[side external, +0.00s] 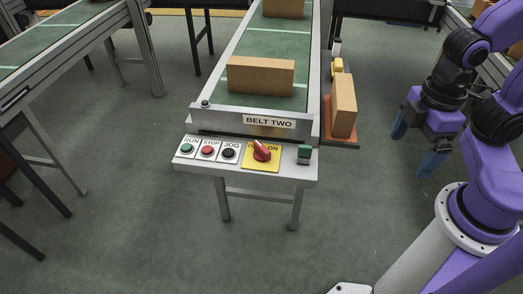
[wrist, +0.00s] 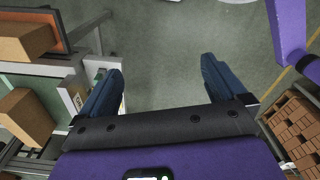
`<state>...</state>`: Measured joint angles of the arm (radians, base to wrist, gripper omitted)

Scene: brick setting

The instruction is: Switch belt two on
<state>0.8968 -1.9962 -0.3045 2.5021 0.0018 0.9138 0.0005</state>
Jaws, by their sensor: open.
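The control panel (side external: 221,177) is at the front end of belt two, under a "BELT TWO" sign (side external: 270,121), in the side external view. On it a red rotary switch (side external: 262,151) sits on a yellow plate marked OFF and ON; its handle partly covers the lettering and looks tilted to the upper left, towards OFF. My gripper (side external: 415,150) is right of the panel, apart from it, with blue fingers spread and nothing between them. In the wrist view my gripper (wrist: 165,85) is open over bare floor. The switch cannot be made out there.
Left of the switch are a green RUN button (side external: 187,148), a red STOP button (side external: 208,150) and a black JOG button (side external: 229,152). A small green part (side external: 304,153) stands at the panel's right. Cardboard boxes (side external: 260,76) lie on the belt. Another box (side external: 343,105) stands beside it.

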